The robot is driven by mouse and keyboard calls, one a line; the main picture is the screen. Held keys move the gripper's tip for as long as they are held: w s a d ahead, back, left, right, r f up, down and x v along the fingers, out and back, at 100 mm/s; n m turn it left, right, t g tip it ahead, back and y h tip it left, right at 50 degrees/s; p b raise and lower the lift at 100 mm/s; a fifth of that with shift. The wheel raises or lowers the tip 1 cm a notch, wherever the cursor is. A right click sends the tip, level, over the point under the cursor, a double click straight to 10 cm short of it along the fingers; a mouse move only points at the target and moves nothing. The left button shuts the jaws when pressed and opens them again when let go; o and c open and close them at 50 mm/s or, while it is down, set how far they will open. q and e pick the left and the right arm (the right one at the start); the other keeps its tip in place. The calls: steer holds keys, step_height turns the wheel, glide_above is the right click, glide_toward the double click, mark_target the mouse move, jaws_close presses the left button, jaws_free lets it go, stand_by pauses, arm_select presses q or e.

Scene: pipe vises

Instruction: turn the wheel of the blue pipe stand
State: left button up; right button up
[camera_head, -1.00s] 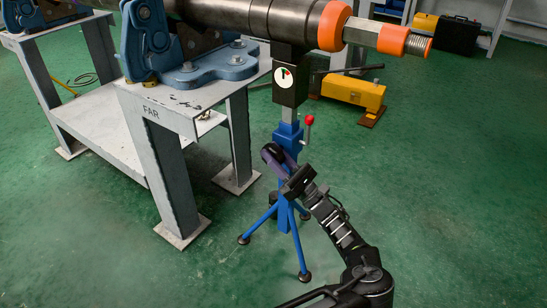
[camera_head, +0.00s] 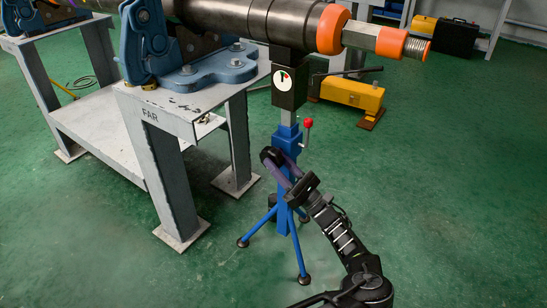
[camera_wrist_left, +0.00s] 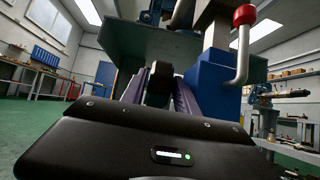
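The blue pipe stand (camera_head: 287,141) stands upright on tripod legs near the middle of the head view, under the pipe end. Its lever with a red knob (camera_head: 308,122) points up; the knob also shows in the wrist view (camera_wrist_left: 245,15). My left gripper (camera_head: 279,165) is at the front left of the stand's body. Its purple fingers are apart, one on each side of a black part, which looks like the wheel rim (camera_wrist_left: 158,86). Whether the fingers touch it is not clear. Most of the wheel is hidden. My right gripper is not in view.
A grey table marked FAR (camera_head: 165,112) stands close on the left, carrying a blue vise (camera_head: 147,45). The dark pipe (camera_head: 290,22) with orange rings runs overhead. A yellow tool (camera_head: 352,93) lies on the floor behind. The green floor at the right is clear.

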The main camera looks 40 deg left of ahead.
arm_select(q)
steer(key=b+v, duration=0.2)
steer(key=v, duration=0.4)
stand_by(1.6)
